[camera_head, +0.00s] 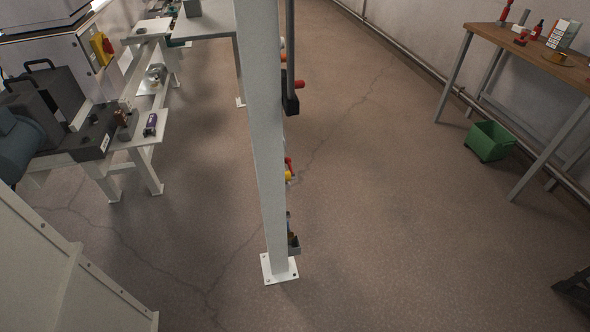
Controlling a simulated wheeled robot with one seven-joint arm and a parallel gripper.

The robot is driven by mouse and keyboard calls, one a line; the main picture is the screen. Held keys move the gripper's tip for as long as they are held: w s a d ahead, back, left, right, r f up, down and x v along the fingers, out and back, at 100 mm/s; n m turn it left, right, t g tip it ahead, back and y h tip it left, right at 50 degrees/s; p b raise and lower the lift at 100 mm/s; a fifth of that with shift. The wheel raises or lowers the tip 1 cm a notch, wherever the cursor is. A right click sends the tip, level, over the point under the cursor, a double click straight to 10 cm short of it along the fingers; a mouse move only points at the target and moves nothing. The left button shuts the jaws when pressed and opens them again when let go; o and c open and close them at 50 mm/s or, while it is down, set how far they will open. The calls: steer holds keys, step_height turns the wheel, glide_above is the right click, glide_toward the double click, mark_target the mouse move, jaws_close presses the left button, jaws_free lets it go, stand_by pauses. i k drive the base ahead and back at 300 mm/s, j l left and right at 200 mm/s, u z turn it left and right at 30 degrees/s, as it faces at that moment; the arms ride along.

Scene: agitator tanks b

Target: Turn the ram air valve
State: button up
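I cannot pick out the ram air valve for certain. A white upright post (264,130) stands in the middle. Small red, yellow and dark fittings (289,172) show along its right side, mostly hidden behind the post. A red knob or handle end (299,84) sticks out to the right beside a dark upright bar (291,60). A yellow piece with a red part (102,47) sits on a pale cabinet at the upper left. My gripper is not in view.
A white bench (145,130) with dark equipment stands at left. A wooden table (545,55) with tools is at upper right, and a green bin (490,141) is under it. A pale panel (60,270) fills the lower left. Floor right of the post is clear.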

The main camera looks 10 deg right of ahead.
mark_target(288, 160)
steer(key=i+l, duration=0.4)
steer(key=i, duration=0.25)
steer(key=i+l, duration=0.45)
steer(key=i, duration=0.2)
steer(key=i+l+u, duration=0.1)
steer(key=i+l, duration=0.3)
steer(key=i, duration=0.25)
